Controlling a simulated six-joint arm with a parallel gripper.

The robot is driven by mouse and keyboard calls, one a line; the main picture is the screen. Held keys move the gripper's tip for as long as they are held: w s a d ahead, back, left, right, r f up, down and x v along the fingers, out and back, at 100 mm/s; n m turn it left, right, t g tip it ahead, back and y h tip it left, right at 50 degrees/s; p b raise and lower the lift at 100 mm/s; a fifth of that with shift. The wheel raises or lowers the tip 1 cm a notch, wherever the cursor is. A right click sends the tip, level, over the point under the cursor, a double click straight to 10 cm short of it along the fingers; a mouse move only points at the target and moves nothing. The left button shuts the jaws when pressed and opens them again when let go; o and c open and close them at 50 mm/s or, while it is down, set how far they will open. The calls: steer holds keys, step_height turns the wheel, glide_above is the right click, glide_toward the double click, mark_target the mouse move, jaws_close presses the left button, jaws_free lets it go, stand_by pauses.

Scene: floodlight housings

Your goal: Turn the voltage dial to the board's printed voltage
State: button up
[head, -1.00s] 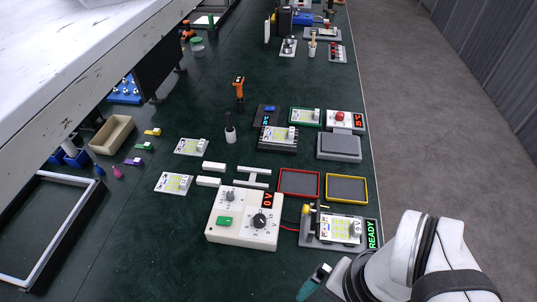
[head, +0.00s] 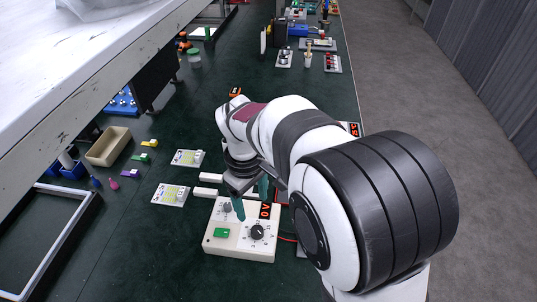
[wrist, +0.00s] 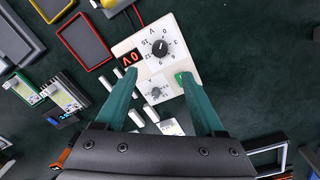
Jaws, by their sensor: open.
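The cream control box (head: 217,246) stands on the green bench below my gripper. It carries a black voltage dial (head: 257,232), a smaller grey knob (head: 228,208), a green button (head: 221,233) and a red display (head: 265,211) reading 0 V. The dial (wrist: 159,48) also shows in the wrist view, with its number scale around it. My gripper (head: 252,200) is open and empty above the box, its teal fingertips (wrist: 158,74) spread on either side of the box's middle and apart from the dial. My arm hides most of the board fixture; only a yellow-topped edge (wrist: 108,3) shows.
Two light boards (head: 170,195) (head: 187,157) lie left of the box, with white bars (head: 208,191) nearby. A red-rimmed tray (wrist: 83,41) and a yellow-rimmed tray (wrist: 51,8) lie beside the box. A beige bin (head: 108,146) stands farther left.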

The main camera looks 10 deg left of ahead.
mark_target(256, 230)
steer(key=f, duration=1.2)
steer(key=shift+w+d, duration=0.2)
steer(key=shift+w, duration=0.05)
steer(key=shift+r, duration=0.1)
jaws_close()
